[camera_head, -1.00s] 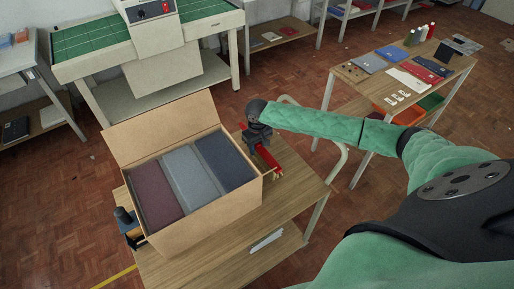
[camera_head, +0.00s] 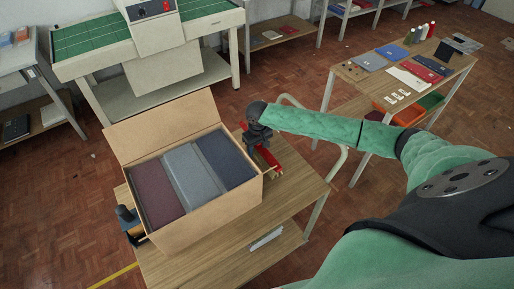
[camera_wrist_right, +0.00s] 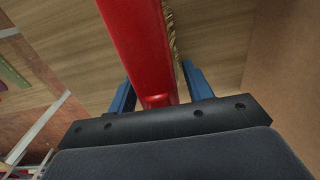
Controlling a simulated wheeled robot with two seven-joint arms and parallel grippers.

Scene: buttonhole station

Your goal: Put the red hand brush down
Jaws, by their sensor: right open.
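The red hand brush (camera_head: 268,157) is on the wooden table, just right of the open cardboard box. Its red body and a strip of pale bristles also show in the right wrist view (camera_wrist_right: 140,45). My right gripper (camera_head: 259,142) is over the brush, with its jaws open. In the wrist view, its two blue fingers (camera_wrist_right: 159,92) stand on either side of the red handle, with a gap visible beside it. The gripper hides part of the brush in the head view. My left gripper is not in view.
The cardboard box (camera_head: 222,205) holds several folded fabric pieces and fills much of the wooden table (camera_head: 205,262). The table's front right part is mostly clear. Another table (camera_head: 350,72) stands at the back right.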

